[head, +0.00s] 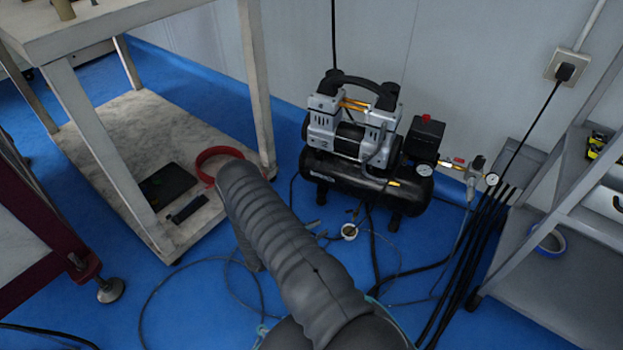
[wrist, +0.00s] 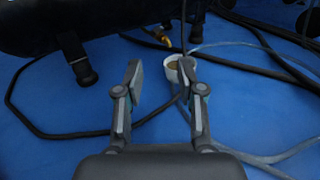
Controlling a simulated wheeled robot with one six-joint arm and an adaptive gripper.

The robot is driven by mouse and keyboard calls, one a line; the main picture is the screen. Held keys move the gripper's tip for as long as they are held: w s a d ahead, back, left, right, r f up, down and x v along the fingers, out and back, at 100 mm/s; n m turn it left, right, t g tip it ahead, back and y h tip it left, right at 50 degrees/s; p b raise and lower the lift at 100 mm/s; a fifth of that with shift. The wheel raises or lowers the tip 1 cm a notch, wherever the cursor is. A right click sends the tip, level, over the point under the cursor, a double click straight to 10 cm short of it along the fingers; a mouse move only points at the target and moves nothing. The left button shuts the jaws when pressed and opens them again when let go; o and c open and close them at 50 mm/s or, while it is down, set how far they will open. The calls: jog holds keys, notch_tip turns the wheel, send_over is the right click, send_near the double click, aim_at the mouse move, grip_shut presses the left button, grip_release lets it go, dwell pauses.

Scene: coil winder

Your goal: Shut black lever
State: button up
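My gripper (wrist: 161,70) is open and empty in the wrist view, with blue floor and a dark hose showing between and beyond its fingers. I cannot make out a black lever for certain. A small brass fitting (wrist: 166,38) with dark parts lies on the floor beyond the fingers, near the compressor; it also shows in the head view (head: 354,212). Its handle is too small to tell. The compressor (head: 352,145) has a black tank and silver motor and stands by the wall. In the head view my sleeved arm hides much of the floor before it.
A white cup-like piece (head: 349,232) lies beside the fitting, close to my right fingertip in the wrist view. Hoses and black cables (head: 462,262) cross the floor. A table (head: 150,20) stands left, a grey shelf (head: 560,210) right.

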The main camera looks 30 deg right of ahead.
jog(key=a+r+m+g+y+p, duration=0.1)
jog(key=r+m+g+y, duration=0.1)
jog(key=r, duration=1.1)
jog(key=s+a+r+m+g+y+p, duration=0.1)
jog(key=r+m, duration=0.6)
jog(key=r, duration=0.7)
jog(key=shift+a+r+m+g+y, duration=0.3)
jog(key=shift+a+g+y, duration=0.2)
jog(key=shift+g+y, duration=0.85)
jog(key=shift+a+t, duration=0.1)
jog(key=shift+t, duration=0.25)
